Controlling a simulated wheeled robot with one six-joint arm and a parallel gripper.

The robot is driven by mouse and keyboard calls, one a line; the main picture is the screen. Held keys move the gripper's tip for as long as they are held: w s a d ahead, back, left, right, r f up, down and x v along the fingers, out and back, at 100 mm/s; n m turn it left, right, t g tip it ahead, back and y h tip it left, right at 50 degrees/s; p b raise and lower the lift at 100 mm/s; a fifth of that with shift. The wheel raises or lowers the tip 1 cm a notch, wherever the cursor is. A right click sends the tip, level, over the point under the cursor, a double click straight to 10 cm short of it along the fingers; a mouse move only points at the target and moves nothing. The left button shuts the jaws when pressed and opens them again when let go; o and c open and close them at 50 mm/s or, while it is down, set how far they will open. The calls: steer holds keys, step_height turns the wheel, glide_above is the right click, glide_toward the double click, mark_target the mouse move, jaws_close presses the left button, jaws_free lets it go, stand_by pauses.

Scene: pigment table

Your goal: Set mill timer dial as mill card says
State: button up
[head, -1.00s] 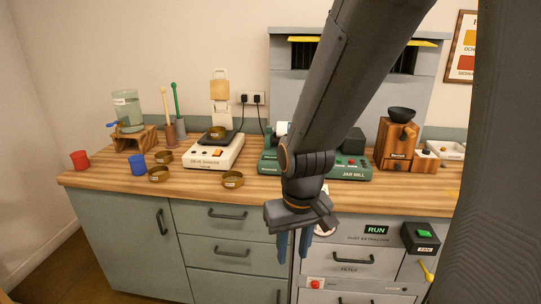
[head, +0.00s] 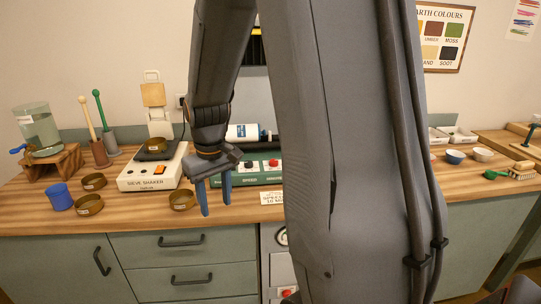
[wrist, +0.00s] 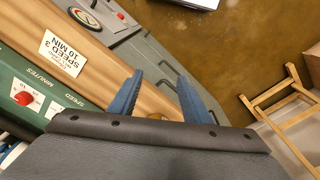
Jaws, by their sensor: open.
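The mill card (wrist: 64,52) is a white card on the wooden counter, reading "SPEED 3, 10 MIN" upside down in the wrist view. It also shows partly in the head view (head: 270,198). The green jar mill (head: 246,180) stands behind it, with a white jar (head: 242,131) on top. Its red timer dial (wrist: 23,98) sits by the "MINUTES" label; the same dial shows in the head view (head: 273,162). Its pointer setting is too small to read. The dark speed dial (head: 249,165) is left of it. My gripper (head: 216,208) is open and empty, pointing down, apart from mill and card.
The sieve shaker (head: 150,182) stands left of my gripper, with brass sieves (head: 182,200) near the counter edge. A blue cup (head: 60,197) is further left. My arm hides the counter right of the mill. Drawer handles (head: 182,241) stick out below.

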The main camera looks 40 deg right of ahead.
steer(key=w+d+r, duration=0.3)
steer(key=w+d, duration=0.8)
steer(key=d, duration=0.4)
steer(key=n+g, duration=0.1)
steer(key=n, duration=0.1)
glide_toward(274, 160)
steer(key=shift+s+a+f, duration=0.15)
steer(key=shift+a+f, duration=0.1)
steer(key=shift+a, duration=0.1)
steer(key=shift+d+f, duration=0.1)
steer(key=shift+d, duration=0.2)
steer(key=shift+f+p, duration=1.4)
steer(key=shift+f, duration=2.35)
steer(key=c, duration=1)
